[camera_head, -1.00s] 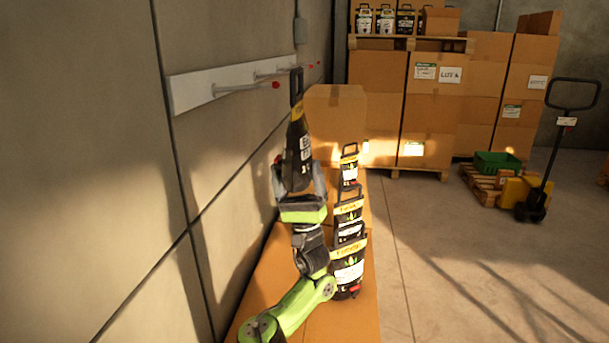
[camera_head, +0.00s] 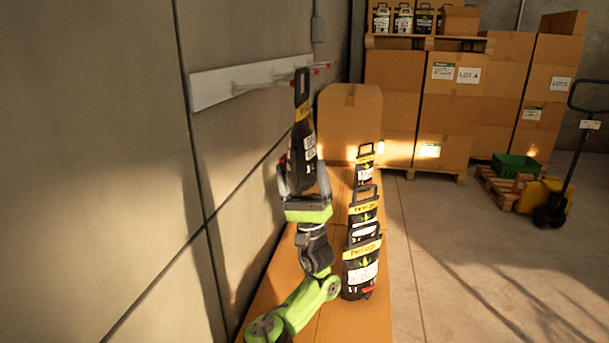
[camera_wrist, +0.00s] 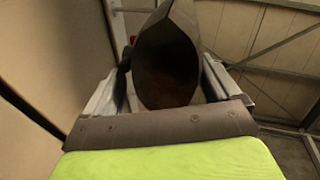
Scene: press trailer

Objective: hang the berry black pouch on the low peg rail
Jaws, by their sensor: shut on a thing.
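The black pouch (camera_head: 303,150), with a yellow band, white lettering and a loop handle on top, stands upright in my gripper (camera_head: 305,178). My gripper is shut on its lower part. In the wrist view the dark underside of the pouch (camera_wrist: 167,65) fills the space between the fingers. The low peg rail (camera_head: 245,82) is a white board on the left wall with red-tipped pegs. The pouch handle overlaps the rail's right end in the head view; whether it touches a peg I cannot tell.
Several similar black pouches (camera_head: 362,265) stand in a row on the cardboard boxes to the right of my arm. A large carton (camera_head: 349,122) stands behind. Stacked cartons (camera_head: 444,110), a green crate (camera_head: 516,166) and a pallet jack (camera_head: 560,190) are farther right. The floor between is clear.

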